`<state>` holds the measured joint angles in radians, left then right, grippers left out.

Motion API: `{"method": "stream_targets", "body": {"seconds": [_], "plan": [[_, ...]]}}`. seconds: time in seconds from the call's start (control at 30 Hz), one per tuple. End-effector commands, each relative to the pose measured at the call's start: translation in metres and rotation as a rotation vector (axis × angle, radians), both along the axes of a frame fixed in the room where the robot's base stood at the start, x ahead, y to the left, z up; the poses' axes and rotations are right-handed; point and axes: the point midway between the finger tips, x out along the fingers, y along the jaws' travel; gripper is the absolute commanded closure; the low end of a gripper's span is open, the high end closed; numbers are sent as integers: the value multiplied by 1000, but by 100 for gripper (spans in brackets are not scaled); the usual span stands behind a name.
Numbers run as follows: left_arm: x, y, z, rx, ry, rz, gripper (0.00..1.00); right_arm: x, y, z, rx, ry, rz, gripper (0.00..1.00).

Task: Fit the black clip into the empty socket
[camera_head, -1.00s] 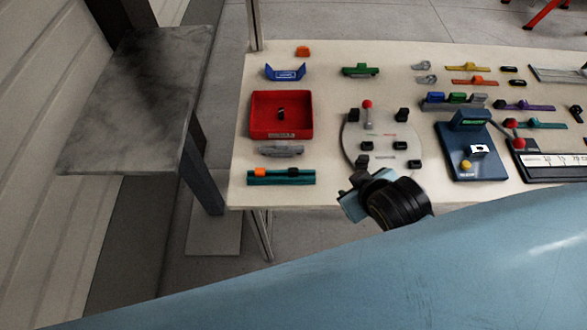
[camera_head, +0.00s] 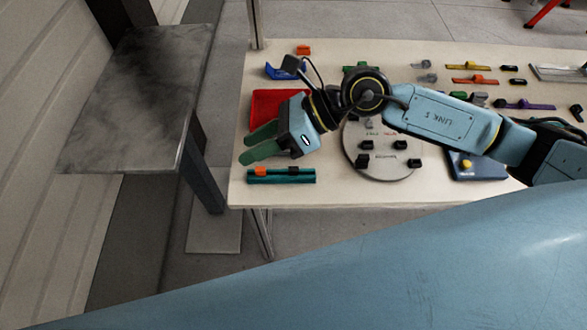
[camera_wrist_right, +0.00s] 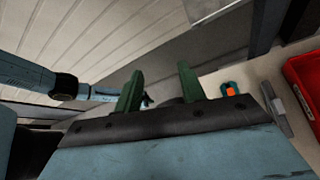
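My right gripper (camera_head: 252,146) reaches in from the right, over the front of the red tray (camera_head: 270,100). Its two green fingers are apart with nothing between them in the head view. They also stand apart in the right wrist view (camera_wrist_right: 158,85). The gripper and wrist cover much of the tray, and no black clip shows inside it now. The round pale shell (camera_head: 380,172) bears several small black clips, such as one (camera_head: 400,145) at its middle; the arm hides its upper part. I cannot make out which socket is empty. My left gripper is not clearly visible.
A teal rail (camera_head: 280,178) with an orange piece lies just in front of the right gripper. A blue holder (camera_head: 283,72) and an orange block (camera_head: 303,50) stand behind. A dark side table (camera_head: 135,100) is at the left. The right arm spans the work table.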

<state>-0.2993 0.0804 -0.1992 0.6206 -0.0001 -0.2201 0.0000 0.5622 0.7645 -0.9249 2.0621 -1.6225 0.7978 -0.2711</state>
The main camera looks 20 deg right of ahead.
Motion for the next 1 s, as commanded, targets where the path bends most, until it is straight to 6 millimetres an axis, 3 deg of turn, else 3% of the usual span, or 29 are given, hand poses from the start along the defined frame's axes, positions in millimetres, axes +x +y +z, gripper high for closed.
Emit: {"method": "stream_targets", "body": {"seconds": [0.1, 0.2, 0.33, 0.47, 0.7, 1.0], "plan": [[0, 0, 0, 0, 1, 0, 100, 15, -54, -37, -342, -103, 79, 60], [0, 0, 0, 0, 1, 0, 100, 26, -93, -53, -547, -143, 110, 60], [-1, 0, 0, 0, 1, 0, 100, 33, -123, -62, -689, -163, 126, 60], [-1, 0, 1, 0, 1, 0, 100, 36, -126, -77, -726, -162, 132, 60], [-1, 0, 0, 0, 2, -1, 100, 40, -108, -119, -722, -162, 131, 60], [-1, 0, 1, 0, 2, -1, 100, 43, -98, -144, -720, -163, 131, 60]]}}
